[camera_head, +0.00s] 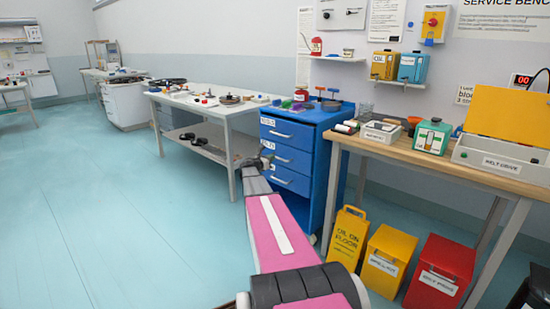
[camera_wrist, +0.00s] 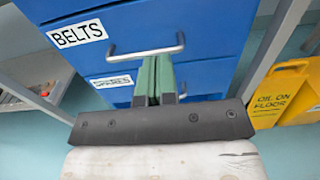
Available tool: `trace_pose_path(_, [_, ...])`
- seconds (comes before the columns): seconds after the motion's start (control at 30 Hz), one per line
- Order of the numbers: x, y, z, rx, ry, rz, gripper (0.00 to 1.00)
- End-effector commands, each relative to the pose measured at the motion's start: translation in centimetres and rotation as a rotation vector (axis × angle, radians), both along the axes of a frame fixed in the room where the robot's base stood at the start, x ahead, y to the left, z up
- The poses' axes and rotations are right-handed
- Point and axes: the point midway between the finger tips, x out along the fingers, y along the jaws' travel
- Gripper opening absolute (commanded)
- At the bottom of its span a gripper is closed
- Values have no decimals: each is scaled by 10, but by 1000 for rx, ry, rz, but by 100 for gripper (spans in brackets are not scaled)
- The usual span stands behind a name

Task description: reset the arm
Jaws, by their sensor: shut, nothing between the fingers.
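My pink arm reaches forward from the bottom of the head view toward the blue drawer cabinet (camera_head: 285,159). My gripper (camera_head: 264,161) is at its far end, in front of the cabinet's left side. In the wrist view my gripper (camera_wrist: 156,66) shows two green fingers pressed together, with nothing between them. They point at the cabinet's drawer fronts. The drawer labelled BELTS (camera_wrist: 190,18) has a metal handle (camera_wrist: 146,49) just beyond the fingertips; I cannot tell whether they touch. The drawers look closed.
A wooden workbench (camera_head: 458,174) with an open yellow-lidded box stands right. Below are a yellow OIL ON FLOOR sign (camera_head: 347,236), a yellow bin (camera_head: 387,259) and a red bin (camera_head: 440,272). A grey table (camera_head: 226,109) stands left of the cabinet. The left floor is clear.

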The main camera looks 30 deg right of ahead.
Motion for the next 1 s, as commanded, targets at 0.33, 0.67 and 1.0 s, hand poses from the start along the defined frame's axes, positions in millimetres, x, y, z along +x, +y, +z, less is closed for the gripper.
trace_pose_path(0.33, [-11,14,-4,41,-33,-7,0])
trace_pose_path(0.67, [-106,104,-53,514,-399,-174,0])
trace_pose_path(1.0, [-239,249,-111,1094,-805,-631,0])
